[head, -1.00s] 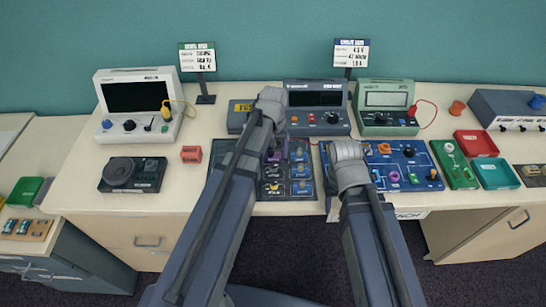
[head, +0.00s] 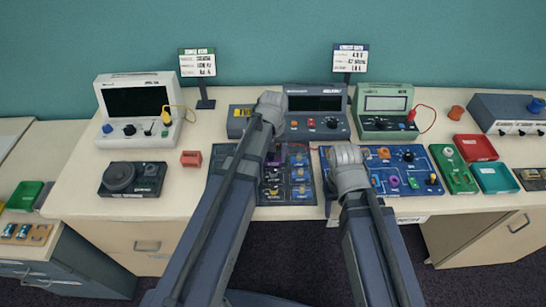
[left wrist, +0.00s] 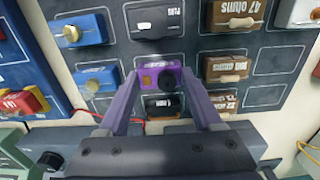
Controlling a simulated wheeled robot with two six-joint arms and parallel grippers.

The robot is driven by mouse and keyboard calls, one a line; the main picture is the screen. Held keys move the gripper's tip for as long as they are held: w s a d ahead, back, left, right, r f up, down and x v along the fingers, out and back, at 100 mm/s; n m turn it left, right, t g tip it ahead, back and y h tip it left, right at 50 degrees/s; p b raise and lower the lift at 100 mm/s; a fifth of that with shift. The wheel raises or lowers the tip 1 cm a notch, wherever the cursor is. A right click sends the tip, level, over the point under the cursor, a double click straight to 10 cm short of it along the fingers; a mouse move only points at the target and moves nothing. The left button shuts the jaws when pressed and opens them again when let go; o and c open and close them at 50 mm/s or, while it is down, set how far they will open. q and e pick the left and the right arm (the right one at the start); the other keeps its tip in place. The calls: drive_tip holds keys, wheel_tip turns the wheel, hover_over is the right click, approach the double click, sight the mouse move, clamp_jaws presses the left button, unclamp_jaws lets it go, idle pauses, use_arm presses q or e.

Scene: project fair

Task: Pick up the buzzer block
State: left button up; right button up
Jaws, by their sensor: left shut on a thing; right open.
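The buzzer block (left wrist: 152,79) is small and purple with a black round part and a yellow patch. In the left wrist view it sits between the fingertips of my left gripper (left wrist: 161,84), which is shut on it. Whether it is clear of the dark parts board (head: 293,191) I cannot tell. In the head view my left arm hides most of that spot. My right gripper (head: 349,178) is over the left part of the blue circuit board (head: 405,181); its wrist mostly hides its fingers, and it is open.
Around the held block are a black block (left wrist: 153,20), blue blocks (left wrist: 78,30) and brown resistor blocks (left wrist: 235,15). Meters stand behind the boards. A red block (head: 190,158) and a black device (head: 133,178) are at left. Red (head: 475,148) and teal trays (head: 497,177) are at right.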

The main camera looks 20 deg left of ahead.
sight(273, 156)
use_arm(q)
wheel_tip(273, 156, up, 10)
drive_tip(key=p, duration=0.9)
wheel_tip(273, 156, down, 3)
drive_tip(key=shift+b, duration=1.2)
drive_tip(key=shift+r, duration=0.2)
